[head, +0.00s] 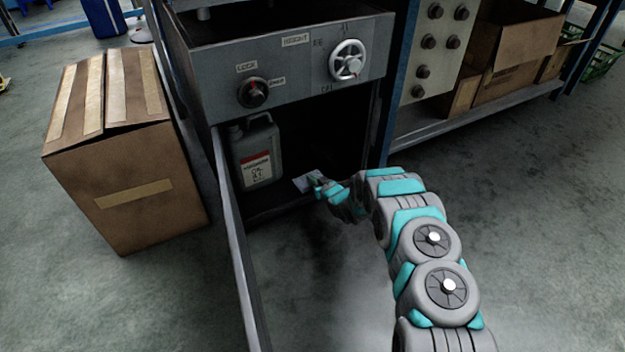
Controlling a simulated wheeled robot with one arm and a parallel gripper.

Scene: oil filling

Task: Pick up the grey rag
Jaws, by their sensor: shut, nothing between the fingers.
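The grey rag (302,183) looks like a small pale patch low in the open cabinet, to the right of the oil canister. My gripper (315,181) reaches in from the right and is at the rag's right edge in the picture. It is small here, and I cannot tell whether it touches the rag. It is shut with nothing held. My gripper hides part of the rag's right side.
A grey oil canister (256,152) stands inside the cabinet (290,75), close left of the rag. The cabinet door (238,255) is swung open toward me. A cardboard box (125,175) stands left. A shelf (470,120) with boxes is right. The right floor is clear.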

